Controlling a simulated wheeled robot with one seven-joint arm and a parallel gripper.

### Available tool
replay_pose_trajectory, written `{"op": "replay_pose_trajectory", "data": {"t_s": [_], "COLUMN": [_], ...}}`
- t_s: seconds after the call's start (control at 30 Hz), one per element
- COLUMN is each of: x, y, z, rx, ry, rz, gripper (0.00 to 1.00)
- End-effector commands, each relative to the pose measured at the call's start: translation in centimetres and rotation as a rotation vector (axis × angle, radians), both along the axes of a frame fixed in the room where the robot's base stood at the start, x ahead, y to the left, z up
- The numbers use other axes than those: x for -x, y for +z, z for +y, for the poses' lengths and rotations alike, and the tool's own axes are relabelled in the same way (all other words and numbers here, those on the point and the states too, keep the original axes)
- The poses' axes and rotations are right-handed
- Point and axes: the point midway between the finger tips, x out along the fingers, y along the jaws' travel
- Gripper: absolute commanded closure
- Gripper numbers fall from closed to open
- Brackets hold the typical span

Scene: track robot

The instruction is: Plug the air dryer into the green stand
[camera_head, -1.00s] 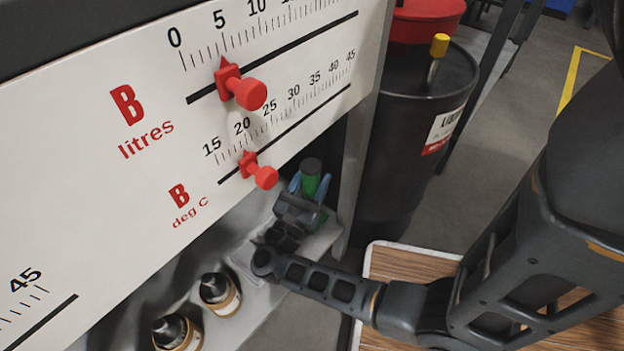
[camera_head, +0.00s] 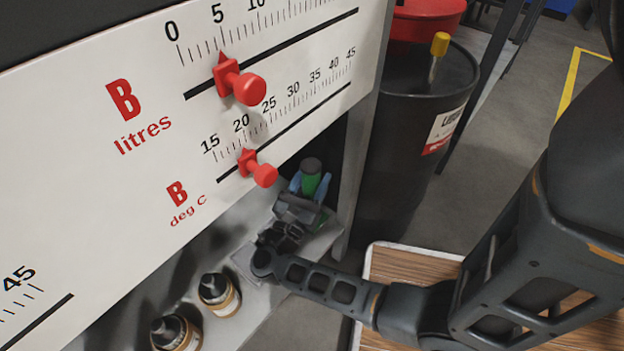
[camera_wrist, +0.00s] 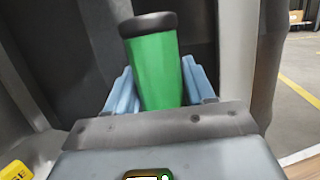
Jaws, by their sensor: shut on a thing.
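A green cylinder with a dark cap (camera_head: 311,182) stands nearly upright in the recess under the white panel. I take it to be the air dryer. My gripper (camera_head: 310,184), with its blue fingers, is shut on it. In the wrist view the cylinder (camera_wrist: 157,70) leans slightly left between the blue fingers (camera_wrist: 160,88); its lower end is hidden behind my gripper body. A small green patch (camera_head: 323,218) shows just beside my gripper on the shelf; it may be part of the green stand, but most of it is hidden.
The white panel (camera_head: 60,180) with red sliders overhangs the recess close to my arm. Two dark-topped bottles (camera_head: 219,293) (camera_head: 176,331) stand on the pale shelf (camera_head: 258,308). A black drum (camera_head: 405,150) stands right of the recess post. A wood-topped surface (camera_head: 420,262) lies below my arm.

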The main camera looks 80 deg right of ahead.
Motion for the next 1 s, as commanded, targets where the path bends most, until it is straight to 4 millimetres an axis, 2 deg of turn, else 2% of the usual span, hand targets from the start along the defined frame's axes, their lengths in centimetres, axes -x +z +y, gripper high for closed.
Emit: {"op": "replay_pose_trajectory", "data": {"t_s": [0.47,1.0], "x": [0.0,-0.1], "y": [0.0,-1.1], "z": [0.0,0.0], "rx": [0.0,0.0], "ry": [0.0,0.0], "rz": [0.0,0.0], "gripper": [0.87,0.87]}}
